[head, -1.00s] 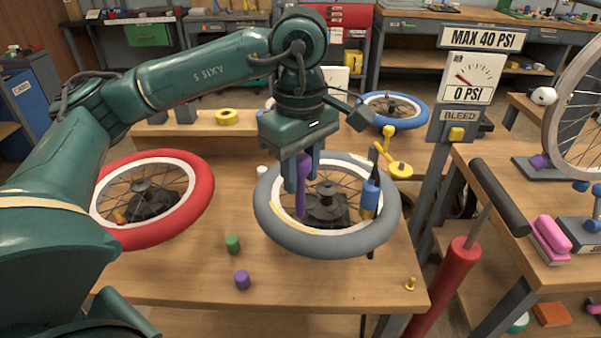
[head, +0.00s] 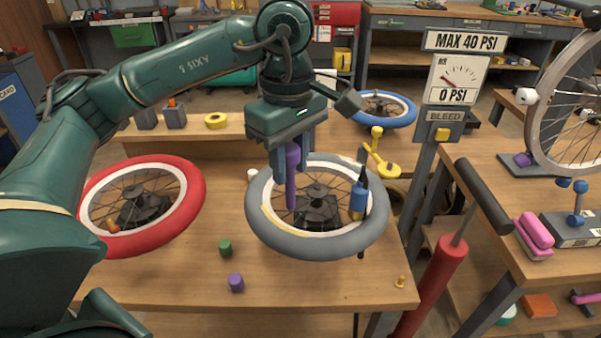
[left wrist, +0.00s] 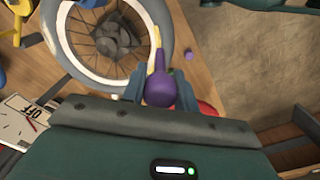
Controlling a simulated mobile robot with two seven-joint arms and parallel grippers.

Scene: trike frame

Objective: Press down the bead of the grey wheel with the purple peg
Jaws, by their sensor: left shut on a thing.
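The grey wheel (head: 318,248) lies flat on the bench, with a white rim and dark hub. A pale yellow strip, apparently the bead (head: 274,222), shows along the rim's left side. My left gripper (head: 291,174) is over that side, shut on the upright purple peg (head: 291,195), whose lower end is over the inner left side of the wheel. In the left wrist view the purple peg (left wrist: 160,85) sits between the fingers, pointing at the grey wheel (left wrist: 62,62) near the yellow strip (left wrist: 150,62). Whether the peg touches the bead cannot be told. My right gripper is out of view.
A blue-handled tool (head: 358,200) stands at the grey wheel's right side. A red wheel (head: 190,215) lies to the left. A green cylinder (head: 225,248) and a purple cylinder (head: 236,283) stand in front. A gauge post (head: 432,150) and a red pump (head: 435,275) are at the right.

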